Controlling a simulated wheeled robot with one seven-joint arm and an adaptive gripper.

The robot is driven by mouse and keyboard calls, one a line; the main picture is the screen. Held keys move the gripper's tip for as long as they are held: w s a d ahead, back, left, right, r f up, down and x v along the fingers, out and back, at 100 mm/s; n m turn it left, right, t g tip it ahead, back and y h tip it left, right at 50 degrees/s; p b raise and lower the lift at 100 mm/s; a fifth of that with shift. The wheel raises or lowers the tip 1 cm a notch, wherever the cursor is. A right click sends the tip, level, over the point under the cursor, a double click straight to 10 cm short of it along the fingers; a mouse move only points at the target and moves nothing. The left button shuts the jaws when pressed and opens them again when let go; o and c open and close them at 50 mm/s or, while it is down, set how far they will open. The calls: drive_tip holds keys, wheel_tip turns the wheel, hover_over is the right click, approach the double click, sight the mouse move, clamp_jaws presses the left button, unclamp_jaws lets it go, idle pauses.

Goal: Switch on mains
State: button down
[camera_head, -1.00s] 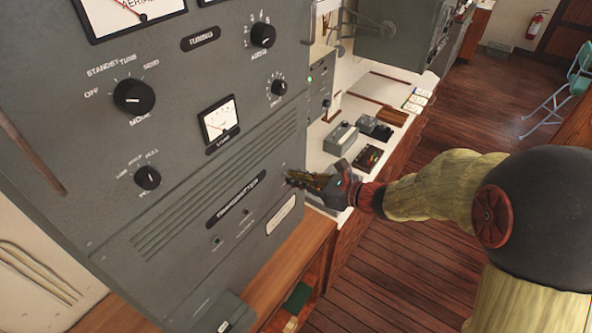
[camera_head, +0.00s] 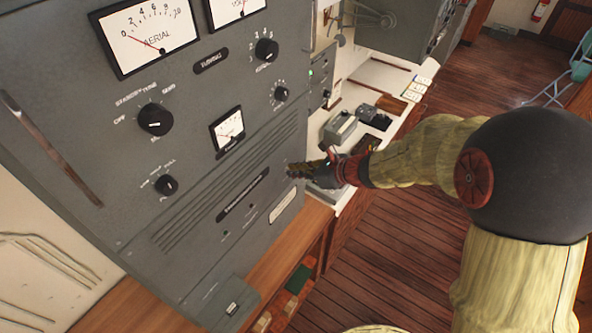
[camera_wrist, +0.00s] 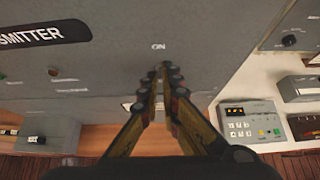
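The grey transmitter cabinet (camera_head: 215,165) fills the left of the head view, with meters and knobs above its slotted lower panel. My gripper (camera_head: 294,170) is at the panel's lower right side in that view. No "mains" lettering is readable.
A wooden ledge (camera_head: 285,250) runs below the cabinet. A white counter (camera_head: 350,85) to the right holds small grey devices (camera_head: 340,127). Open wooden floor (camera_head: 385,260) lies right of the cabinet.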

drive_tip(key=shift+f, duration=0.1)
drive_tip(key=c, duration=2)
unclamp_jaws()
drive_tip(key=v, duration=1.2)
